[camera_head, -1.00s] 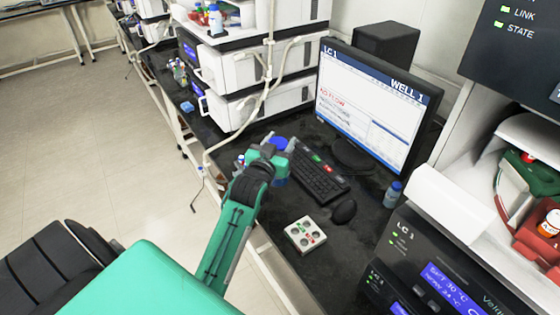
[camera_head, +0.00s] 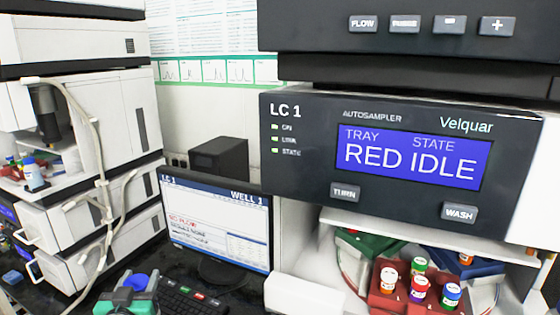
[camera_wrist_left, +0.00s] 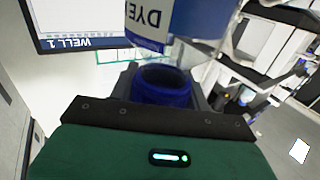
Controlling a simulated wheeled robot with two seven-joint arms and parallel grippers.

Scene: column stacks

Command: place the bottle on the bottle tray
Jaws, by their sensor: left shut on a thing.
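My left gripper (camera_head: 128,298) is at the bottom left of the head view, beside the keyboard and low in front of the monitor. It is shut on a bottle with a blue cap (camera_head: 138,282). In the left wrist view the dark blue cap (camera_wrist_left: 163,86) sits between the jaws, and the clear and blue bottle body (camera_wrist_left: 200,18) with a "DYE" label extends past them. Most of the bottle is hidden in the head view. I cannot clearly identify the bottle tray. My right gripper is not in view.
An autosampler panel (camera_head: 400,195) reads "RED IDLE". Below it, a red tray (camera_head: 388,303) holds several capped vials. A monitor (camera_head: 215,220) and keyboard (camera_head: 185,297) stand on the dark bench. The white instrument stack (camera_head: 85,245) at left carries another small blue-capped bottle (camera_head: 33,178).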

